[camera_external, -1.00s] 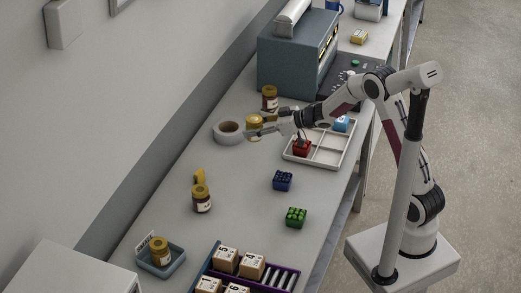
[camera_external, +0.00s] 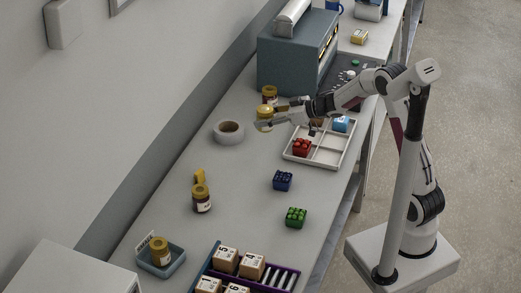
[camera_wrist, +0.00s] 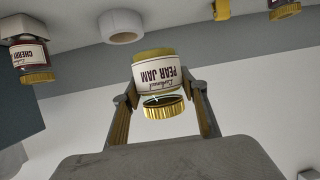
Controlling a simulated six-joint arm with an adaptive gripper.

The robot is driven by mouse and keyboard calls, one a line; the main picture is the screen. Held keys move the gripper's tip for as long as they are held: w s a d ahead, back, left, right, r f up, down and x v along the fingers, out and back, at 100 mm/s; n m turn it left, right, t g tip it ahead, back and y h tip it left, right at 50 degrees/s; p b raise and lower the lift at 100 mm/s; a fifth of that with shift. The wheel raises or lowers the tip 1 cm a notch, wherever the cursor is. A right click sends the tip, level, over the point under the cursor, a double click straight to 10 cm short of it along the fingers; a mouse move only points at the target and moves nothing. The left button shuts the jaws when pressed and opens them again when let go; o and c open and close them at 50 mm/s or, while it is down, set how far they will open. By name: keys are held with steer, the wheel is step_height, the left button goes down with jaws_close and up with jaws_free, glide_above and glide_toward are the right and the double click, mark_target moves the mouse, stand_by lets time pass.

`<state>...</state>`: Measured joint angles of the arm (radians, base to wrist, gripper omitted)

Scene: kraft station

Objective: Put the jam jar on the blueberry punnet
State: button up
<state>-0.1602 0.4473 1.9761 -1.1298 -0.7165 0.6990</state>
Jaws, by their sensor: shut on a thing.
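My gripper (camera_external: 266,122) is shut on a pear jam jar (camera_external: 263,112) with a gold lid and holds it above the bench. In the wrist view, the jar (camera_wrist: 155,72) sits between the two fingers (camera_wrist: 157,92), its "PEAR JAM" label upside down in the picture. The blueberry punnet (camera_external: 283,180), a small dark-blue box with rounded tops, stands on the bench to the right of and nearer than my gripper. It is apart from the jar and not seen in the wrist view.
A white divided tray (camera_external: 330,158) holds a red punnet (camera_external: 301,147) and a light-blue item (camera_external: 341,124). A green punnet (camera_external: 296,217) stands nearer. A tape roll (camera_external: 229,132), a cherry jar (camera_wrist: 30,55) and another jar (camera_external: 201,199) stand around.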

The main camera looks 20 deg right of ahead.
steer(key=s+n+g+y, duration=0.1)
steer(key=s+n+g, duration=0.1)
steer(key=s, duration=0.6)
steer(key=s+a+r+n+g+y, duration=0.1)
steer(key=s+n+g+y, duration=0.1)
steer(key=s, duration=0.6)
steer(key=shift+s+r+n+g, duration=0.2)
steer(key=shift+r+n+g, duration=0.05)
steer(key=shift+n+g, duration=0.6)
steer(key=shift+f, duration=0.1)
glide_above(282, 176)
steer(key=shift+f, duration=3.05)
steer(key=shift+f, duration=0.1)
steer(key=shift+f, duration=1.8)
steer(key=shift+f, duration=0.15)
